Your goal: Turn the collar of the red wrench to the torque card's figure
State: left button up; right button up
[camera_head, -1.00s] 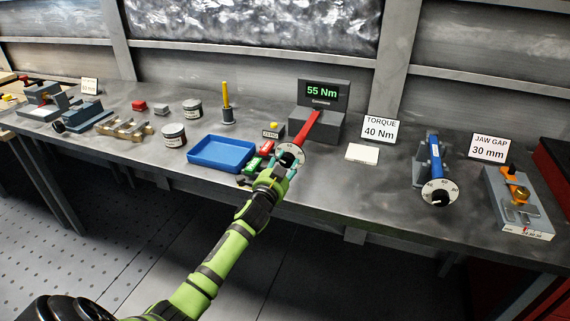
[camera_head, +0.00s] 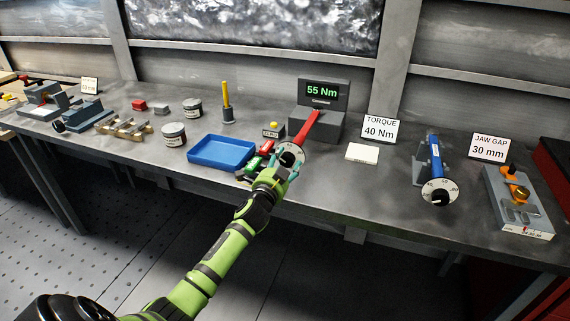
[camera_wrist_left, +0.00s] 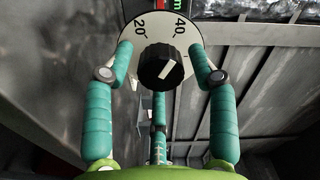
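The red wrench (camera_head: 312,128) rests at the grey tester, whose display (camera_head: 322,91) reads 55 Nm. Its near end carries a white dial, partly hidden by my left gripper (camera_head: 280,164) in the head view. In the left wrist view the dial (camera_wrist_left: 183,42) shows 20 and 40, with a black collar (camera_wrist_left: 161,67) at its centre; the collar's white line slants to the upper right. My left gripper (camera_wrist_left: 160,75) is open, its teal fingers on either side of the collar with gaps visible. The torque card (camera_head: 379,130) reads 40 Nm. My right gripper is not in view.
A blue tray (camera_head: 221,165) and small red and green parts (camera_head: 257,160) lie left of the wrench. A white block (camera_head: 362,152) lies to its right, then a blue wrench (camera_head: 435,160) with its own dial. The jaw gap card (camera_head: 489,148) reads 30 mm.

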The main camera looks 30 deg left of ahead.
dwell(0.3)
pick_arm(q)
jog(key=v, duration=1.2)
dwell(1.6)
